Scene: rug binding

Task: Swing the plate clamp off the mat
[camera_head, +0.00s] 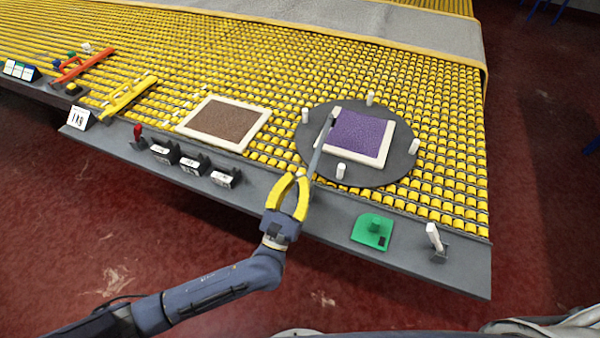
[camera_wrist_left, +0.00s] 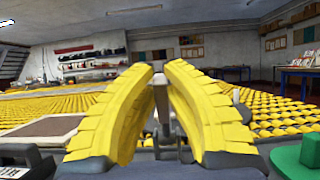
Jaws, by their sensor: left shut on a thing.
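The plate clamp (camera_head: 321,147) is a thin grey bar. It runs from my left gripper up to a dark tip at the left edge of the purple mat (camera_head: 362,136). The mat has a cream border and lies on a round dark plate (camera_head: 398,163) with several white pegs. My left gripper (camera_head: 300,180) has yellow fingers and is shut on the near end of the clamp, at the grey ledge. In the left wrist view, the yellow fingers (camera_wrist_left: 162,92) close around a grey upright part. Whether the tip touches the mat is unclear. My right gripper is not in view.
A brown mat (camera_head: 223,121) with a cream border lies left on the yellow rollers. A green block (camera_head: 372,231) and a white lever (camera_head: 435,238) sit on the ledge to the right. Several dark switches (camera_head: 190,165) stand to the left.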

